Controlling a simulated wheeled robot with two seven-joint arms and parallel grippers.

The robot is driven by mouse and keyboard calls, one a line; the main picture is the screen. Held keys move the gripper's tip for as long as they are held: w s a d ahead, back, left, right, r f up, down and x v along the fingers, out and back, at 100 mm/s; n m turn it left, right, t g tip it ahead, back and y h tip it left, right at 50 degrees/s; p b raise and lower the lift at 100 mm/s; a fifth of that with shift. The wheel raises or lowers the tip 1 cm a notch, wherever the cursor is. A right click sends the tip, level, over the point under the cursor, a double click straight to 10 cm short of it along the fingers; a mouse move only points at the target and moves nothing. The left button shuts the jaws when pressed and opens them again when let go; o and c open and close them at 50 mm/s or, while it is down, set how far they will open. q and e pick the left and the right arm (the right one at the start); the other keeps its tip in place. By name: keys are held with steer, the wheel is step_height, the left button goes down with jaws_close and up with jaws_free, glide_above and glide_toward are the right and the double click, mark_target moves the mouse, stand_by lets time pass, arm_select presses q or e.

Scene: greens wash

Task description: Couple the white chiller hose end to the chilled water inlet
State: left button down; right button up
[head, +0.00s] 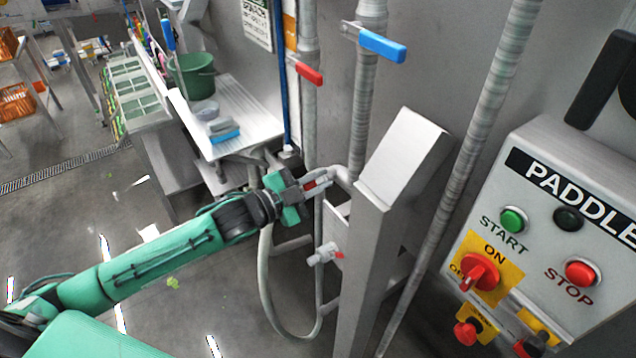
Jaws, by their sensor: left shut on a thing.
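My left gripper (318,181) comes in from the left and is shut at the left side of the grey metal stand. It appears shut on the end of the white chiller hose, but the jaws mostly hide that end. The pale hose (266,280) hangs in a loop below the gripper. A pale pipe elbow (343,176) lies just right of the fingertips; I cannot tell whether it touches the held end or is the chilled water inlet. A small valve with a red handle (326,254) is lower down. My right gripper is not in view.
The slanted-top metal stand (405,155) is close right of the gripper. Vertical pipes carry a red lever (309,73) and a blue lever (381,45). A paddle control box (545,215) fills the right. A bench with a green bucket (192,75) stands behind.

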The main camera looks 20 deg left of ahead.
arm_select(q)
steer(key=c, duration=1.4)
jaws_free()
steer(key=shift+s+a+f, duration=0.1)
steer(key=shift+s+a, duration=0.1)
steer(key=b+v, duration=0.5)
steer(key=v, duration=0.8)
